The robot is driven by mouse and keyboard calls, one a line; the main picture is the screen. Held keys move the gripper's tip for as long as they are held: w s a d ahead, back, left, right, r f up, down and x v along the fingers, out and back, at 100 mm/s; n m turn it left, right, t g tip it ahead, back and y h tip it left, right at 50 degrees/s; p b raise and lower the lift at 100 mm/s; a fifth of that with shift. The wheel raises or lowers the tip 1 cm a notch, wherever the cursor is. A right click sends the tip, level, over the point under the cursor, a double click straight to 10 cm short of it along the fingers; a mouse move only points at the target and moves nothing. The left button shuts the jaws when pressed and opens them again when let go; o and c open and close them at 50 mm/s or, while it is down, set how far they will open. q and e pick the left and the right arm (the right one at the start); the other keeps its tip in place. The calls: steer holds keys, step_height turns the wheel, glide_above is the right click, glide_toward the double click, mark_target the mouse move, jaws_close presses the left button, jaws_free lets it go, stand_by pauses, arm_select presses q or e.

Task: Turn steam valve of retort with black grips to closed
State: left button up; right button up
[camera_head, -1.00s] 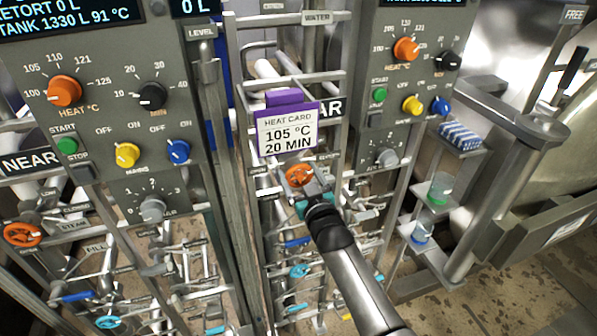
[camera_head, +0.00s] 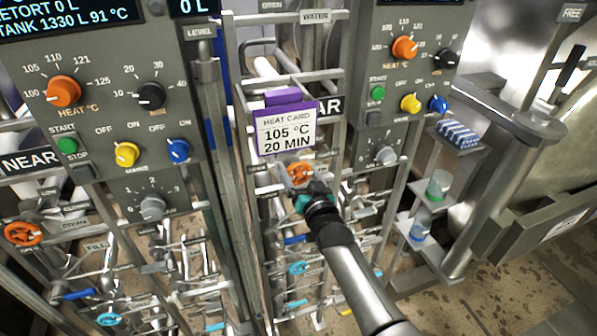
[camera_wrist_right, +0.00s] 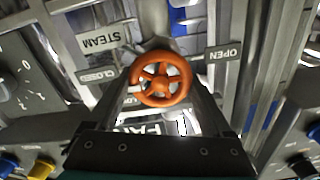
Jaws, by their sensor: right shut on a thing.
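An orange steam valve handwheel (camera_head: 299,172) sits on the middle pipe rack, just under the heat card. In the right wrist view the orange wheel (camera_wrist_right: 160,78) is between my right gripper's fingers, below a STEAM label (camera_wrist_right: 101,39), with a CLOSED label (camera_wrist_right: 97,76) on the left and an OPEN label (camera_wrist_right: 223,54) on the right. My right gripper (camera_head: 305,190) is shut on this wheel. Another orange steam wheel (camera_head: 24,234) is at the left, on the rack marked NEAR. No black grips can be made out. My left gripper is not in view.
A purple-edged heat card (camera_head: 287,130) reading 105 °C, 20 MIN hangs above the wheel. Control panels with knobs stand left (camera_head: 105,100) and right (camera_head: 412,75). Several pipes and blue-handled valves crowd below. Small shelves with cups (camera_head: 437,186) stand at the right.

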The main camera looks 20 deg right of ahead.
steer(key=o, duration=1.1)
steer(key=shift+o, duration=0.2)
steer(key=s, duration=1.5)
steer(key=shift+s+d, duration=0.15)
steer(key=shift+d, duration=0.1)
steer(key=s+a+f+n+g+b, duration=0.1)
steer(key=s+f+g+b, duration=0.25)
steer(key=f, duration=0.95)
steer(key=s+f+n+g+b, duration=0.1)
steer(key=s+f+g+b, duration=0.2)
steer(key=f, duration=0.9)
steer(key=s+a+f+g+b, duration=0.15)
steer(key=s+f+b, duration=0.3)
steer(key=f, duration=0.85)
steer(key=s+d+f+n+g+b, duration=0.3)
steer(key=s+f+g+b, duration=0.5)
steer(key=s+f, duration=1.7)
steer(key=s, duration=0.2)
steer(key=shift+s+f+g+h, duration=0.2)
steer(key=shift+s+g+h, duration=0.1)
steer(key=shift+s, duration=0.1)
